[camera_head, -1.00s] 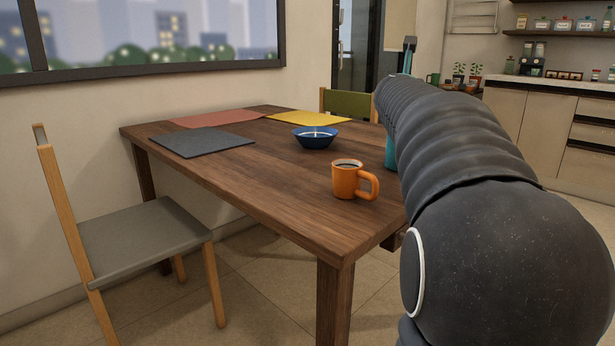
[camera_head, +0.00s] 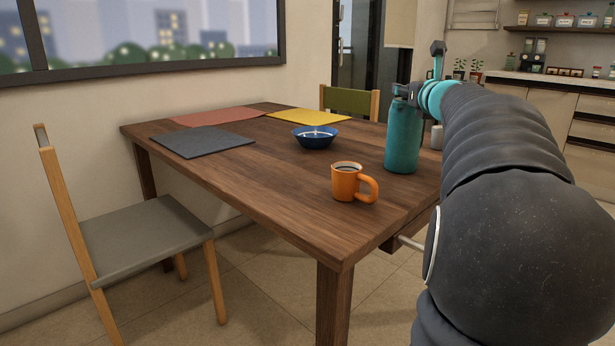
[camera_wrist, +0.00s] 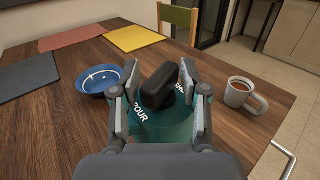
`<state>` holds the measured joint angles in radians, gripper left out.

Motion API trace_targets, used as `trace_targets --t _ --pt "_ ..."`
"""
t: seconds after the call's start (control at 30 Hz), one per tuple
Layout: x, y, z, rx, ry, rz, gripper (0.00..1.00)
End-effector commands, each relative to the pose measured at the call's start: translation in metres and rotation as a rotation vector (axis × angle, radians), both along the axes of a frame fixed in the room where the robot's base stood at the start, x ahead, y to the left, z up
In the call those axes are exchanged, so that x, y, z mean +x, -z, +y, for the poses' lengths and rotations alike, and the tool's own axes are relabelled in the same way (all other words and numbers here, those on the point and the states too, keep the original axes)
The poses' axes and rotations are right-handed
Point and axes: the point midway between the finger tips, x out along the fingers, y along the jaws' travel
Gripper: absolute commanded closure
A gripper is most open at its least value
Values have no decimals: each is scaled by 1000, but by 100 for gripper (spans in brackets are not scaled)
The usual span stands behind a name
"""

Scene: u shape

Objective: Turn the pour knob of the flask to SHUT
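The teal flask (camera_head: 403,140) stands upright near the table's right side in the head view. In the wrist view its teal top (camera_wrist: 165,128) carries the word POUR at the lower left and lettering starting SH at the right, partly hidden. The black pour knob (camera_wrist: 158,90) stands on this top, its bar slanting; I cannot tell exactly which word it points at. My gripper (camera_wrist: 160,95) is over the flask, open, with one finger on each side of the knob and small gaps showing. In the head view my gripper (camera_head: 404,92) is at the flask's top.
An orange mug (camera_head: 347,184) stands in front of the flask. A grey mug (camera_wrist: 238,92) is to its right, a blue bowl (camera_wrist: 98,80) to its left. Mats (camera_head: 202,144) lie farther back. The wooden table (camera_head: 270,190) is bare between them. Chairs (camera_head: 150,235) stand around it.

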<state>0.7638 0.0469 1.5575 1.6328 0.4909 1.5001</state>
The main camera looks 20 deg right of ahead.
Motion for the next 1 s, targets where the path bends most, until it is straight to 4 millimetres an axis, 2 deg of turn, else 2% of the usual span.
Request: trace_targets --t 0.63,1.0 --pt "-1 -1 -1 0 -401 0 56" --pt "-65 -1 -9 -1 -390 -1 56"
